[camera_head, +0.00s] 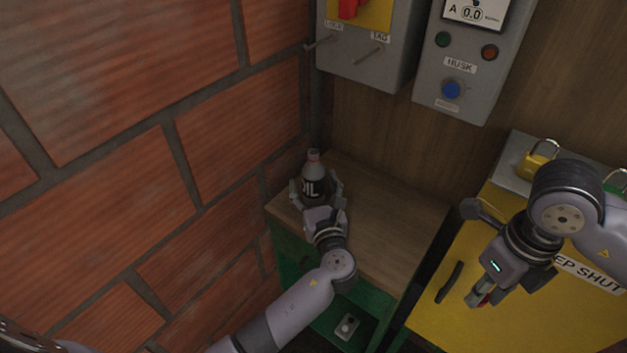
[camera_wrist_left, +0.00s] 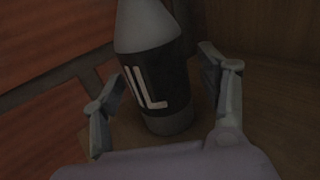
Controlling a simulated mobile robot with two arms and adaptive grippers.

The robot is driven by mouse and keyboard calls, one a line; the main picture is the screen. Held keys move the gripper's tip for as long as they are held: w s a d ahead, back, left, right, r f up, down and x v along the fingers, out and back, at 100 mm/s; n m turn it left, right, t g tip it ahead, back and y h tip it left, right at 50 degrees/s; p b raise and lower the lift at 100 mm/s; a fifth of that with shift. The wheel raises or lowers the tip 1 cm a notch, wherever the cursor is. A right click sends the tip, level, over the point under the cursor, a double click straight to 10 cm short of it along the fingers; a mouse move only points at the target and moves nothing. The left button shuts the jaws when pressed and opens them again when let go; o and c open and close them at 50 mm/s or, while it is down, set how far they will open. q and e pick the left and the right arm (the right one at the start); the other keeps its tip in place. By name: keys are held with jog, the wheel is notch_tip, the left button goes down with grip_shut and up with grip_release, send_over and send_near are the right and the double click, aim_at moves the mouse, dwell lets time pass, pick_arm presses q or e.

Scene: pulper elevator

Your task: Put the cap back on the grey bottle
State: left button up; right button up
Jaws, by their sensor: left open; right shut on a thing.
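The grey bottle (camera_head: 313,186) stands upright on the wooden top of a green cabinet, near the brick wall. It has a black label with white letters and a small reddish top. My left gripper (camera_head: 317,193) is open, with its fingers on both sides of the bottle. In the left wrist view the bottle (camera_wrist_left: 150,72) is between the spread fingers, with a gap at each side; its top is out of frame.
The wooden top (camera_head: 385,222) is clear right of the bottle. The brick wall (camera_head: 215,170) is close on the left. Grey control boxes (camera_head: 455,85) hang on the back wall above. A yellow panel (camera_head: 560,310) with a dark handle (camera_head: 449,282) lies at right.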

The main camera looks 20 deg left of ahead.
aim_at(314, 155)
pick_arm(q)
jog(key=c, duration=1.4)
jog(key=shift+c, duration=0.4)
notch_tip(314, 155, up, 10)
jog(key=shift+r+p, duration=0.1)
jog(key=shift+p, duration=0.2)
pick_arm(e)
jog(key=shift+r, duration=0.25)
pick_arm(q)
jog(key=o, duration=0.8)
grip_shut()
